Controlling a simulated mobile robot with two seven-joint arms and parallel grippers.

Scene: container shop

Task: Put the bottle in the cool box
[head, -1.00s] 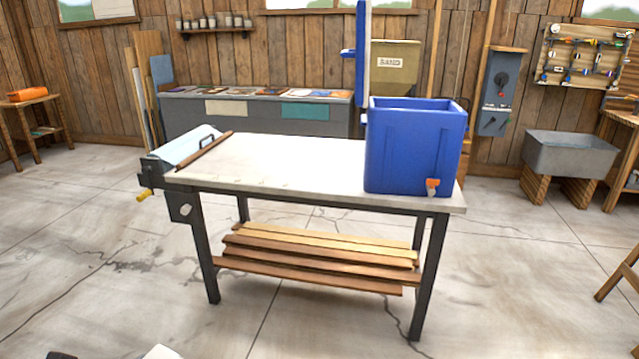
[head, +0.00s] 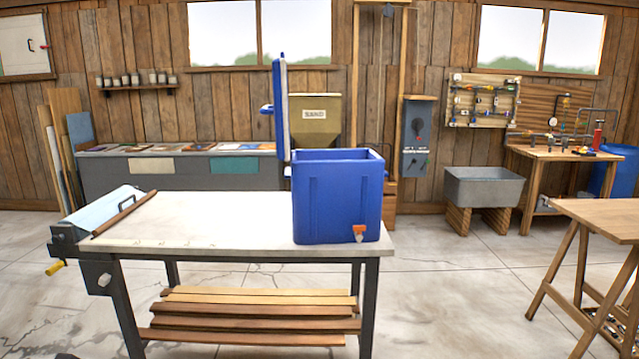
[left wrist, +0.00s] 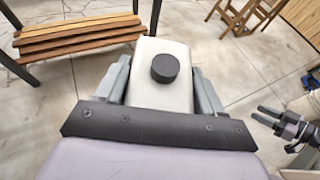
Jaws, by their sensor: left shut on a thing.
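The blue cool box (head: 337,205) stands on the right end of the workbench in the head view. Its top is open and its lid (head: 281,110) stands upright at its left back side. The inside bottom is hidden. In the left wrist view, my left gripper (left wrist: 162,90) is shut on a pale bottle (left wrist: 160,95) with a black cap (left wrist: 165,68). My right gripper (left wrist: 268,116) shows at the right edge of that view, its fingers apart and empty. Neither gripper shows in the head view.
The workbench (head: 200,220) has a clear middle, with a roller device (head: 100,212) at its left end and planks (head: 250,310) on its lower shelf. A wooden trestle table (head: 610,215) stands at the right. Open floor lies between them.

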